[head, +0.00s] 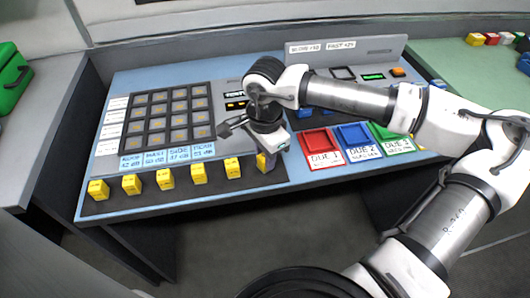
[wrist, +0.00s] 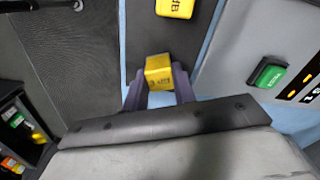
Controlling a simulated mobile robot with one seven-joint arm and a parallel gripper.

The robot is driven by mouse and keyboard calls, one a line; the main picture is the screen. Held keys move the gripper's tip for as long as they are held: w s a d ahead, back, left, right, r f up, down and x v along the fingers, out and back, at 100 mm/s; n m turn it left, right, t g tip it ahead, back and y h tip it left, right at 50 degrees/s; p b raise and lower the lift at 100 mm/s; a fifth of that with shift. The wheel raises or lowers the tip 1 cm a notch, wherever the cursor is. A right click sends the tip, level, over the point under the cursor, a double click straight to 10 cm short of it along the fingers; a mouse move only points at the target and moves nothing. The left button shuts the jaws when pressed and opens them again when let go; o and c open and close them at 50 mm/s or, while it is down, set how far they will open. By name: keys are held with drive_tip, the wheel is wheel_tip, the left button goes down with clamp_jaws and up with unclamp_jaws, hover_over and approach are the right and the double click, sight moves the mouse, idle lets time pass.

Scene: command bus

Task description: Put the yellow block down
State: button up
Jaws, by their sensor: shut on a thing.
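A yellow block (head: 262,161) is at the right end of the row of yellow blocks on the console's dark front strip (head: 150,200). It sits between the fingers of my gripper (head: 268,163), which is shut on it. In the wrist view the held yellow block (wrist: 158,72) shows lettering and lies between the two fingers (wrist: 157,90). I cannot tell whether its underside touches the strip. Another yellow block (head: 232,167) stands to its left, apart from it, and a yellow block (wrist: 175,7) also shows at the top of the wrist view.
More yellow blocks (head: 165,179) stand spaced along the strip. A button grid (head: 165,115) lies behind them. Red (head: 319,141), blue (head: 357,139) and green (head: 390,136) trays are to the right. A green button (wrist: 270,73) shows in the wrist view. A green case (head: 12,78) is at far left.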

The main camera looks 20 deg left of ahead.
sight(264, 157)
drive_tip(key=shift+f, duration=0.15)
drive_tip(key=o, duration=1)
drive_tip(key=shift+r, duration=0.3)
wheel_tip(264, 157, up, 12)
drive_tip(key=shift+f+b, duration=0.1)
drive_tip(key=shift+b, duration=0.65)
